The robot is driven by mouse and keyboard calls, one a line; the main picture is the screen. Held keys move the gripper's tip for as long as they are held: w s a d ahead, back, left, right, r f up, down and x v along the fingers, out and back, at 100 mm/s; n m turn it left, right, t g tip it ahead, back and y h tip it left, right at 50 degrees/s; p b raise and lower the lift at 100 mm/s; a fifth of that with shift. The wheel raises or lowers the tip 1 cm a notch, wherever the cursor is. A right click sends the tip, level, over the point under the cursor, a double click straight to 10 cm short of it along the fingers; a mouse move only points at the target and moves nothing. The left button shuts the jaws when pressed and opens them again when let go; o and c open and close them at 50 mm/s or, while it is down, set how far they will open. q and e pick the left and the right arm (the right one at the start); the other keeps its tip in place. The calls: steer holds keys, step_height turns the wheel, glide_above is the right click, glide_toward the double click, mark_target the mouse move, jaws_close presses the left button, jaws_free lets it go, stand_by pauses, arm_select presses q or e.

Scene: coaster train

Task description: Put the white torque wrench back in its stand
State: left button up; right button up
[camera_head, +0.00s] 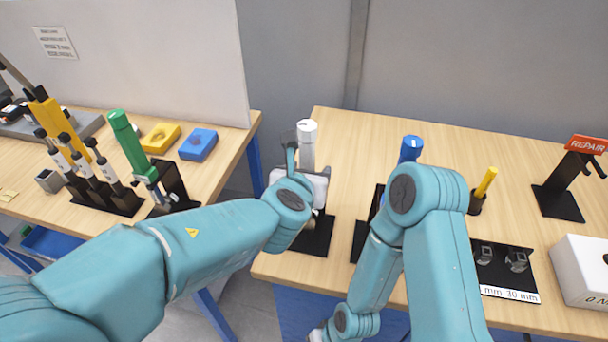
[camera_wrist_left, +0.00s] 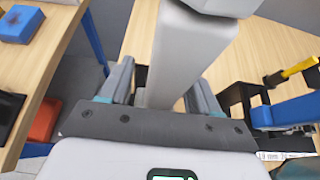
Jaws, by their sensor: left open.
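The white torque wrench (camera_head: 307,146) stands about upright on the right-hand table. Its black stand (camera_head: 316,242) is directly below it. My left gripper (camera_wrist_left: 162,88) is open, with its fingers on either side of the pale wrench shaft (camera_wrist_left: 178,60). In the head view my left arm and wrist hide much of the wrench's middle. I cannot tell how its lower end sits in the stand.
A blue-topped wrench (camera_head: 411,148) stands to the right, partly behind my right arm. A yellow-handled tool (camera_head: 486,182), a REPAIR stand (camera_head: 560,202) and a white box (camera_head: 584,272) are farther right. The left table holds a green wrench (camera_head: 129,143). A gap separates the tables.

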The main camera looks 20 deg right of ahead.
arm_select(q)
steer(key=v, duration=1.6)
steer(key=a+f+n+g+y, duration=0.1)
steer(key=a+f+n+g, duration=0.35)
steer(key=f+n, duration=0.55)
steer(key=a+f+n+g+y, duration=0.25)
steer(key=a+f+n, duration=0.3)
steer(key=f, duration=0.85)
steer(key=s+a+f+n+g, duration=0.1)
steer(key=s+a+f+n, duration=0.4)
steer(key=f+n, duration=0.4)
steer(key=s+a+f+n+g, duration=0.2)
steer(key=s+a+f+n, duration=0.4)
steer(key=n, duration=1.4)
step_height(320, 180, down, 5)
steer(key=shift+a+r+p, duration=0.25)
steer(key=shift+a+p, duration=0.15)
steer(key=shift+a, duration=0.2)
steer(key=shift+n+h, duration=0.25)
steer(key=c, duration=0.4)
steer(key=shift+o, duration=0.2)
steer(key=shift+d, duration=0.2)
